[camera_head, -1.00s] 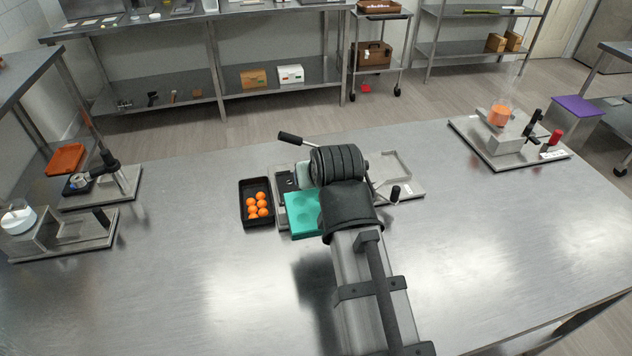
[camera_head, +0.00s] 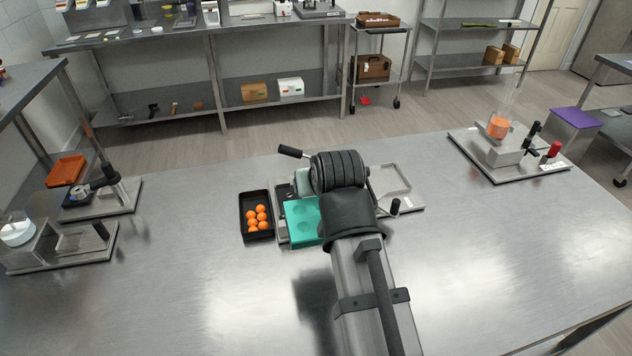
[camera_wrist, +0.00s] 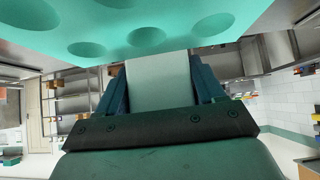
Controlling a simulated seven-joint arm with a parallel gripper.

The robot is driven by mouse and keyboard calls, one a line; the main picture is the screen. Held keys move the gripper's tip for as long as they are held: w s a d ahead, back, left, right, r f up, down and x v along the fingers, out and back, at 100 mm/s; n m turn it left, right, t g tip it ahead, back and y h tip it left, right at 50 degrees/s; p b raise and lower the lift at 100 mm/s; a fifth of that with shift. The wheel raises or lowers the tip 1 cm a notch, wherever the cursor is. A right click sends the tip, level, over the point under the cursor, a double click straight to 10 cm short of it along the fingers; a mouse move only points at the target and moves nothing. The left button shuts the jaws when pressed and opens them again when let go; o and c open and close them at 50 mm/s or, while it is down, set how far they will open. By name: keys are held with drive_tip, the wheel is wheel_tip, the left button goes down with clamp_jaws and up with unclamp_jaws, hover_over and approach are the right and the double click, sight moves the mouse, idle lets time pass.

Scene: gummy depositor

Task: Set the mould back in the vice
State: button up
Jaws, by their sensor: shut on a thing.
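The teal mould (camera_head: 303,221) is a flat block with round hollows, left of my wrist in the head view. It fills the top of the wrist view (camera_wrist: 150,35), hollows in sight. My gripper (camera_wrist: 160,85) is shut on a pale tab at the mould's edge, the tab lying between both fingers. In the head view my wrist hides the fingers. The vice seems to be the fixture on the metal plate (camera_head: 408,206) under and behind my wrist, with black-handled levers (camera_head: 291,152). My arm hides most of it, so I cannot tell whether the mould touches it.
A black tray (camera_head: 257,230) of several orange balls stands just left of the mould. Another fixture with an orange-filled beaker (camera_head: 498,128) stands at the far right. Two more fixtures (camera_head: 100,190) stand at the left edge. The table's front and right middle are clear.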

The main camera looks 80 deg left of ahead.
drive_tip(key=shift+c, duration=1.1)
drive_tip(key=shift+w+a, duration=0.15)
drive_tip(key=shift+a, duration=0.05)
drive_tip(key=w+a+f, duration=0.2)
drive_tip(key=w+a, duration=0.9)
drive_tip(key=w+a+f, duration=0.3)
drive_tip(key=w+a, duration=0.7)
drive_tip(key=w, duration=0.1)
drive_tip(key=shift+w+a, duration=0.15)
drive_tip(key=shift+a, duration=0.2)
drive_tip(key=shift+f, duration=0.15)
drive_tip(key=shift+f, duration=3)
drive_tip(key=shift+f, duration=0.25)
